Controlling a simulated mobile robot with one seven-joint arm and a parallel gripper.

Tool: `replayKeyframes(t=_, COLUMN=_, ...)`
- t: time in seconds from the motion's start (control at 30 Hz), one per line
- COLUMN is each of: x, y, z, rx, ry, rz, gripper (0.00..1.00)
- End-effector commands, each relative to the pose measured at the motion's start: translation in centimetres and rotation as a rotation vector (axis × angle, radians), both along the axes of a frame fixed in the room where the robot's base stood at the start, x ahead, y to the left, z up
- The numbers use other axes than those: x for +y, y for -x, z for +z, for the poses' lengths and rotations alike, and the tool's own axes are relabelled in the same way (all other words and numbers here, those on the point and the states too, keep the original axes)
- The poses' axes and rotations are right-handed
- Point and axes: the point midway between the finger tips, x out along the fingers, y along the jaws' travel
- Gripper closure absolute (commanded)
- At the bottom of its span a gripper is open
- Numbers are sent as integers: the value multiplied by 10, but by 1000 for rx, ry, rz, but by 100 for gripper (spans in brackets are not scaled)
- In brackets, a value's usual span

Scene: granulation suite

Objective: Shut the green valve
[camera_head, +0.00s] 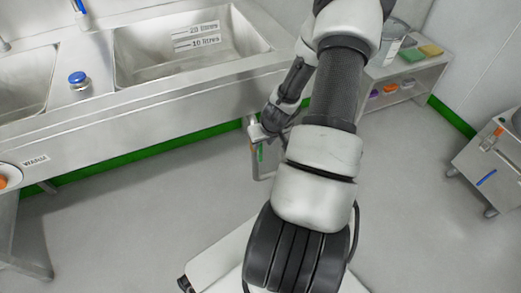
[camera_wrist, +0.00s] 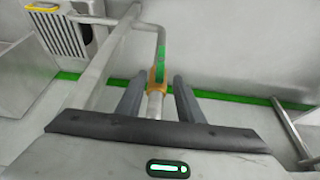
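The green valve handle (camera_wrist: 161,58) shows in the wrist view as a narrow green lever on a metal pipe, with a yellow-orange part (camera_wrist: 154,77) at its lower end. My gripper (camera_wrist: 158,82) is open, with one dark finger on each side of the valve's lower part and pale stem. Gaps show on both sides, and I see no clear contact. In the head view, a small green strip (camera_head: 260,153) hangs below the sink unit, just under my gripper (camera_head: 262,137). My arm hides part of that area.
The steel sink unit (camera_head: 140,107) stands above and left of my gripper. Pipes (camera_wrist: 100,62) run close to the valve. A shelf unit (camera_head: 408,72) with sponges and a wheeled cart (camera_head: 487,165) stand at the right. The floor between is clear.

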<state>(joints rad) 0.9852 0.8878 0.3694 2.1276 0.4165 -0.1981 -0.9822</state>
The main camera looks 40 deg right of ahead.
Motion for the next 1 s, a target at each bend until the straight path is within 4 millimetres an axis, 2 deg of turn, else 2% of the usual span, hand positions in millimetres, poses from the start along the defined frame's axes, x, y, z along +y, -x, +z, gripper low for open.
replayKeyframes(t=0.03, x=0, y=-4, z=-14, rx=1, ry=-3, rz=-1, gripper=66)
replayKeyframes(t=0.1, x=-1, y=-9, z=-26, rx=1, ry=-3, rz=0, gripper=66)
replayKeyframes(t=0.3, x=-4, y=-19, z=-47, rx=0, ry=-1, rz=0, gripper=66)
replayKeyframes(t=0.7, x=-5, y=-22, z=-53, rx=0, ry=0, rz=-1, gripper=66)
replayKeyframes(t=0.77, x=-5, y=-21, z=-53, rx=0, ry=0, rz=-1, gripper=75)
replayKeyframes(t=0.9, x=-5, y=-21, z=-53, rx=0, ry=0, rz=-1, gripper=98)
replayKeyframes(t=1.0, x=-5, y=-21, z=-53, rx=1, ry=-1, rz=-1, gripper=100)
